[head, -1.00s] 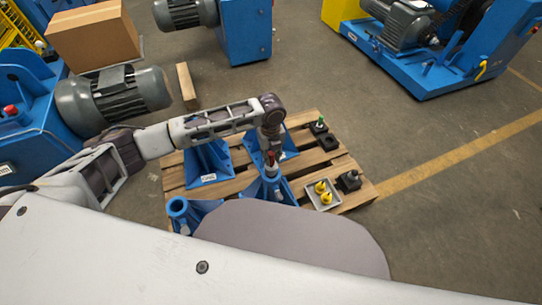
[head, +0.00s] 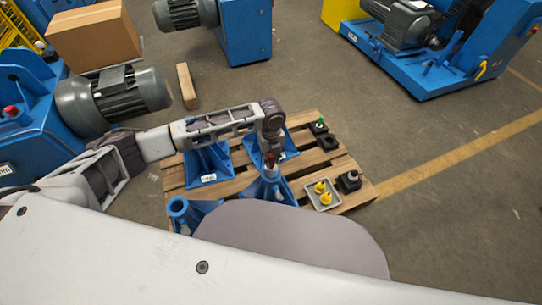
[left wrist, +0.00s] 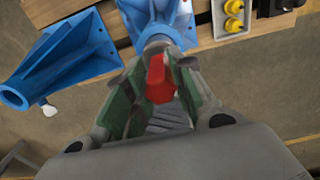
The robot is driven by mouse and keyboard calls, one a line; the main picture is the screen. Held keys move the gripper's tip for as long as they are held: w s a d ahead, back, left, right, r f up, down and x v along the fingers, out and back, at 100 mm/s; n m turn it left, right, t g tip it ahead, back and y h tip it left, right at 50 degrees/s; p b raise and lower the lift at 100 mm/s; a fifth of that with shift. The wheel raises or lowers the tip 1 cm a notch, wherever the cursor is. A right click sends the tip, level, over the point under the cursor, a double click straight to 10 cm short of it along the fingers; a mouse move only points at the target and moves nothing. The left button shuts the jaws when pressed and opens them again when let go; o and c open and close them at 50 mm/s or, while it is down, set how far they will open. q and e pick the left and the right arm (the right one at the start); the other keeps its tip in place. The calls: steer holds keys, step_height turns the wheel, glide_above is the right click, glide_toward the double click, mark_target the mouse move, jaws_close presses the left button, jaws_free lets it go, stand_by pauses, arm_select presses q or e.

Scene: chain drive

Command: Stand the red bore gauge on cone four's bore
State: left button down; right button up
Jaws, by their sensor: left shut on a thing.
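The red bore gauge shows as a red handle (left wrist: 159,80) between the fingers of my left gripper (left wrist: 160,65) in the left wrist view. The gripper is shut on it. Just beyond the fingers is the top of a blue cone stand (head: 268,188) with a grey rim (left wrist: 155,38). The gauge is over or at this bore; I cannot tell whether it touches or is seated. I cannot read which cone is number four. My right gripper is out of view.
Other blue cones (head: 207,163) stand on the wooden pallet (head: 235,187), one with its open bore (head: 178,206) at the front left. A black block (head: 349,181) and a green-topped piece (head: 319,124) are at the right.

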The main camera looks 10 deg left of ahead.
arm_select(q)
steer(key=c, duration=1.2)
jaws_free()
steer(key=shift+f, duration=0.15)
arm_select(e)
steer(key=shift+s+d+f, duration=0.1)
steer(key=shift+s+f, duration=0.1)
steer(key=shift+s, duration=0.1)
arm_select(q)
steer(key=shift+r, duration=0.25)
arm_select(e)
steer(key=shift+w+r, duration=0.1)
arm_select(q)
steer(key=shift+r, duration=0.9)
step_height(320, 180, up, 2)
steer(key=shift+r, duration=0.25)
step_height(320, 180, up, 8)
steer(key=p, duration=0.2)
steer(key=shift+r, duration=0.25)
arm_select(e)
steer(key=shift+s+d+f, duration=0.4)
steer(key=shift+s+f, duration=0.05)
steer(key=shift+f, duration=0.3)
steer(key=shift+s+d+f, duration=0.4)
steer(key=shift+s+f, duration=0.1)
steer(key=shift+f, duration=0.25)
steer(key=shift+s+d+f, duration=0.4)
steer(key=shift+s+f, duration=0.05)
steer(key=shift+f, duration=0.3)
